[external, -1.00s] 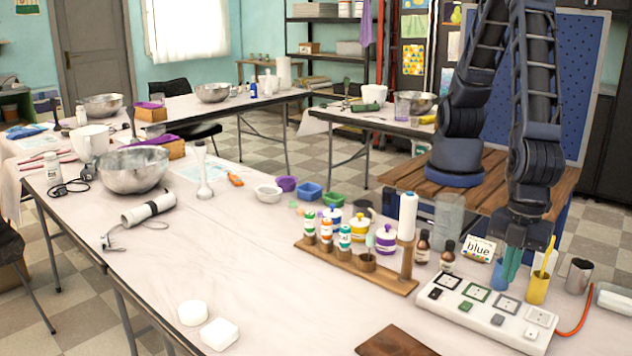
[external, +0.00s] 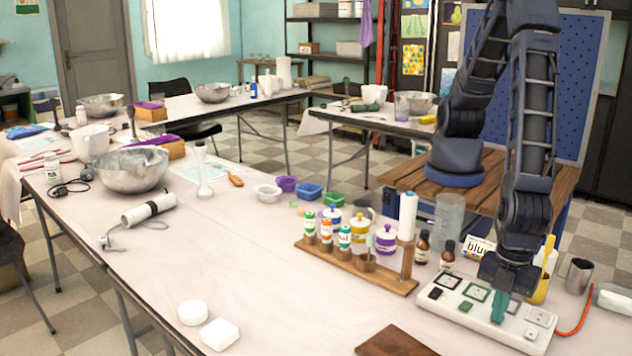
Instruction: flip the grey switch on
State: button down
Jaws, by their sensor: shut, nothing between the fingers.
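A white power strip (external: 455,312) lies on the near table at the right. It carries a row of sockets with coloured frames and a front row of small switches. The black switch (external: 436,293), green switch (external: 465,306) and white switch (external: 531,333) show. My gripper (external: 498,316) points down with its teal fingers shut and empty. The fingertips are at or just above the grey switch's place, beside the grey-framed socket (external: 514,307). They cover the grey switch, so its position and any contact cannot be told.
Brown bottles (external: 422,248) and a wooden rack (external: 345,263) of small bottles stand to the left. The table in front of the rack is mostly clear.

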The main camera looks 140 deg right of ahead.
jog(key=shift+f, duration=0.2)
dwell(0.3)
jog(key=shift+s, duration=0.15)
jog(key=shift+s+r, duration=0.1)
jog(key=shift+s, duration=0.5)
notch_tip(320, 180, up, 14)
jog(key=s, duration=0.1)
jog(key=shift+s, duration=0.35)
